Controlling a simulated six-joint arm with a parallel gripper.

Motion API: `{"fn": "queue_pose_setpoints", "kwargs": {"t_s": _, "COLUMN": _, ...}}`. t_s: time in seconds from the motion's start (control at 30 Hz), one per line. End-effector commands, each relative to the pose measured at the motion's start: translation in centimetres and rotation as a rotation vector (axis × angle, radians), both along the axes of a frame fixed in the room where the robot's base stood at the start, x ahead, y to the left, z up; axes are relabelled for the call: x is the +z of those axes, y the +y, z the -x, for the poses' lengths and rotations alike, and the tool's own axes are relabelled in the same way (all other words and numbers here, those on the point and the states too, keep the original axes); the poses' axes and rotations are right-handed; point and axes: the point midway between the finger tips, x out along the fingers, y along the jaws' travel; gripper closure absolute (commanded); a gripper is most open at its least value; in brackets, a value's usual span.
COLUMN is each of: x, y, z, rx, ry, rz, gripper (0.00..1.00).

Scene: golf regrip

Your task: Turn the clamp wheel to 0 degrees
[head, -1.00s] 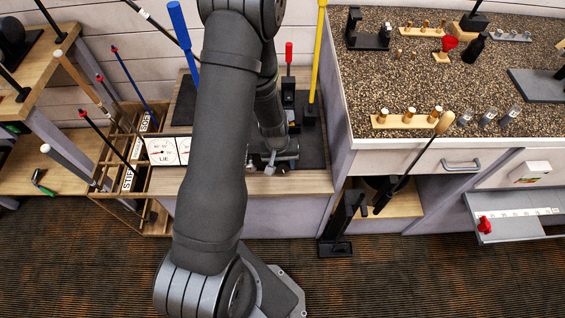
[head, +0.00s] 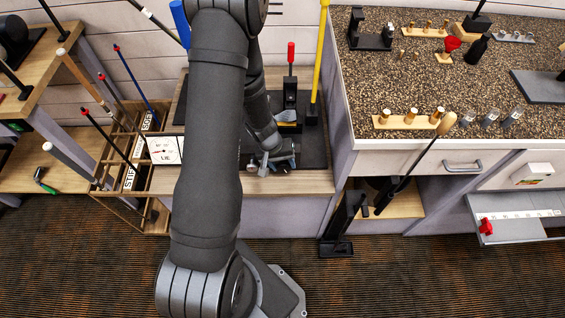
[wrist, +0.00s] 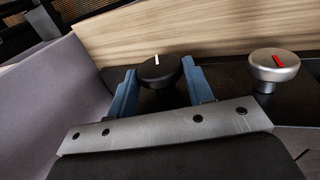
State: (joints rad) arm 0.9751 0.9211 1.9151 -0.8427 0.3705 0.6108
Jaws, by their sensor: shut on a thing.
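A black round wheel (wrist: 160,72) with a white mark on top sits between the blue fingers of my gripper (wrist: 158,84) in the wrist view. The fingers are shut on its two sides. The white mark points roughly away from the gripper. A silver wheel (wrist: 273,68) with a red mark stands apart to the right. No label shows which one is the clamp wheel. In the head view my gripper (head: 277,163) is low at the front edge of the black bench plate (head: 313,148). The held wheel cannot be made out there.
A white LIE dial (head: 165,150) stands left of my arm. A red-handled black clamp (head: 290,95) and a yellow upright shaft (head: 320,60) rise behind my gripper. The speckled counter (head: 420,85) lies right. A wooden bench edge (head: 300,184) runs in front.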

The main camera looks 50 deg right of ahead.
Motion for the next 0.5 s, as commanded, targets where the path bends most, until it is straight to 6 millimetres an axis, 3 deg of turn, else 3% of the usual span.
{"fn": "queue_pose_setpoints", "kwargs": {"t_s": 0.03, "x": -0.04, "y": 0.16, "z": 0.13, "rx": -0.001, "ry": 0.003, "rz": -0.003, "gripper": 0.49}}
{"fn": "queue_pose_setpoints", "kwargs": {"t_s": 0.13, "x": -0.03, "y": 0.12, "z": 0.08, "rx": -0.001, "ry": 0.002, "rz": -0.002, "gripper": 0.32}}
{"fn": "queue_pose_setpoints", "kwargs": {"t_s": 0.5, "x": 0.43, "y": 0.08, "z": -0.12, "rx": -0.001, "ry": -0.001, "rz": 0.001, "gripper": 0.32}}
